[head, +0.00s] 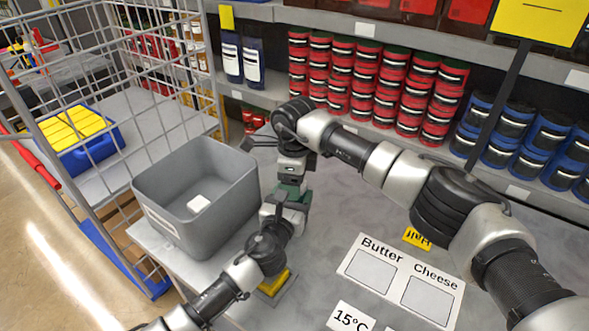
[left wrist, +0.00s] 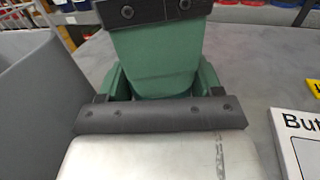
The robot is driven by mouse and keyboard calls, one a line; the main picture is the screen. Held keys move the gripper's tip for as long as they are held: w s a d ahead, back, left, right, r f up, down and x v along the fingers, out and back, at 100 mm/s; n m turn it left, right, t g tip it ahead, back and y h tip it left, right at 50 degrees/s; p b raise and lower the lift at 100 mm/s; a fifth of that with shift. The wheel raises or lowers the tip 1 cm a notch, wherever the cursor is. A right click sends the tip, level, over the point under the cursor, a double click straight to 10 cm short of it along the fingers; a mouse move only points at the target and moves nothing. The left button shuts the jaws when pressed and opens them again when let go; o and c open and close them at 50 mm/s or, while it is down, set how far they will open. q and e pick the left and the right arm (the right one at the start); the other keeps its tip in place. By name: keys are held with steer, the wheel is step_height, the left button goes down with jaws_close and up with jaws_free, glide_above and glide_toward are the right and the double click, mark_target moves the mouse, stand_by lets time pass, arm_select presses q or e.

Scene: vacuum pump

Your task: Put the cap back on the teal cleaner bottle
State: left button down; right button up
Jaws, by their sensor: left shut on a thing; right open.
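The teal cleaner bottle (head: 291,188) stands out between my two hands in the head view, mostly covered by them. In the left wrist view the teal body (left wrist: 162,68) fills the middle, between dark pads with screws. My left gripper (head: 284,203) comes from the lower left and is shut on the bottle. My right gripper (head: 290,168) is just above the bottle and open; I cannot tell whether it touches it. I cannot make out the cap or the bottle's mouth in either view.
A yellow object (head: 274,283) is below the left gripper. A Butter/Cheese card (head: 398,270) lies at right. Shelves of red jars (head: 365,85) stand behind.

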steer(key=shift+f, duration=0.15)
steer(key=shift+c, duration=0.3)
steer(key=c, duration=0.7)
steer(key=shift+m, duration=1.7)
steer(key=o, duration=1)
steer(key=shift+r, duration=2.3)
steer(key=shift+c, duration=0.2)
